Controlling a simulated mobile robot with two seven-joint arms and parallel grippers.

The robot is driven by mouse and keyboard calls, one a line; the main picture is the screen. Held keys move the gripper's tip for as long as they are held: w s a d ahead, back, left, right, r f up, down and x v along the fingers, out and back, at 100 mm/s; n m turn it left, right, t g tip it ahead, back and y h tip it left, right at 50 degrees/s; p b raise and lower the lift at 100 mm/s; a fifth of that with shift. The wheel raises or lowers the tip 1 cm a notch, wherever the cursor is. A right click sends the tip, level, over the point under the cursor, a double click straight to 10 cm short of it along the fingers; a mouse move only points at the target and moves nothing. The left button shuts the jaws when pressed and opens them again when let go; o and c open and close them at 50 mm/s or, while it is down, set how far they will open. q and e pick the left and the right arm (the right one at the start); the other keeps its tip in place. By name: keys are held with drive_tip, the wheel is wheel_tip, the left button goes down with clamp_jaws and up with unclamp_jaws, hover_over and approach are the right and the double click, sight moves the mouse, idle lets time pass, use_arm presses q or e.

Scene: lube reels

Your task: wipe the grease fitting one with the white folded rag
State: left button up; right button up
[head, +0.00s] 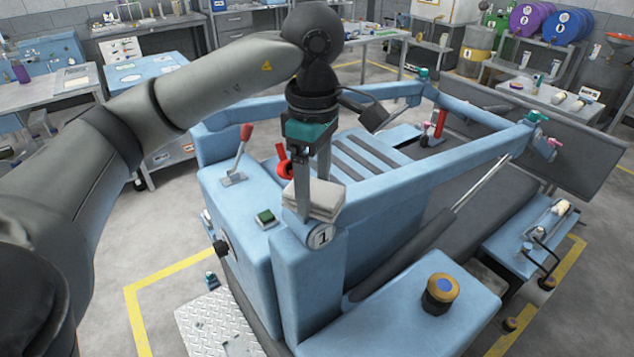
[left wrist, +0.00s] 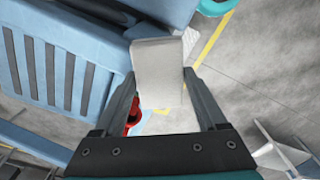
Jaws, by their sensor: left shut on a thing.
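My left gripper (head: 312,192) points down over the blue machine and is shut on the white folded rag (head: 326,197). In the left wrist view the rag (left wrist: 158,62) sits between the two fingers. The rag is close above a round disc marked 1 (head: 320,236) on the end of the machine's blue arm. I cannot tell whether the rag touches the machine there. I cannot make out grease fitting one itself; the rag and fingers cover part of that spot. My right gripper is not in view.
A red-handled lever (head: 242,140) and a red part (head: 284,160) stand close left of the gripper. The blue lift arm (head: 440,165) runs to the right. Open floor (head: 165,235) lies left.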

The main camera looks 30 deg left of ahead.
use_arm(q)
drive_tip(key=shift+w+d+f, duration=0.1)
drive_tip(key=shift+w+d, duration=0.15)
drive_tip(key=shift+w, duration=0.3)
drive_tip(key=shift+w+d, duration=0.25)
drive_tip(key=shift+w, duration=0.3)
drive_tip(key=shift+s+a, duration=0.1)
drive_tip(key=shift+s, duration=0.05)
drive_tip(key=shift+s+a, duration=0.15)
drive_tip(key=shift+s, duration=0.3)
wheel_tip(320, 180, up, 7)
drive_tip(key=p, duration=0.4)
drive_tip(key=shift+r+p, duration=0.2)
drive_tip(key=shift+p, duration=0.2)
drive_tip(key=shift+f, duration=0.1)
